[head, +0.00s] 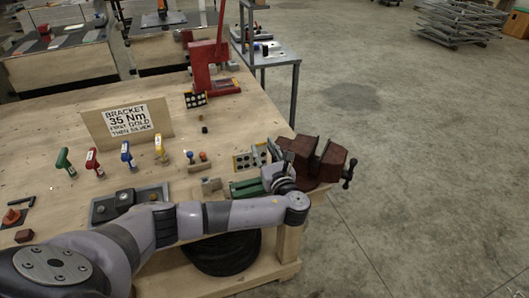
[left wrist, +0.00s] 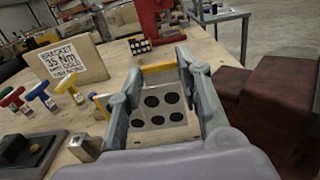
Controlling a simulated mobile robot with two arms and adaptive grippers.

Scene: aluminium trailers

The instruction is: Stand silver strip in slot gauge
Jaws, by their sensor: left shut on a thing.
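My left gripper (head: 266,153) is over the right part of the bench, beside the red vise. A green block (head: 244,189) lies left of my wrist. I cannot tell which piece is the slot gauge. My right gripper is out of view.
The red vise (head: 320,160) stands close on the right at the bench edge. A grey block (head: 210,185), coloured-handled tools (head: 127,153), a sign (head: 128,120) and a red press (head: 207,68) also stand on the bench.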

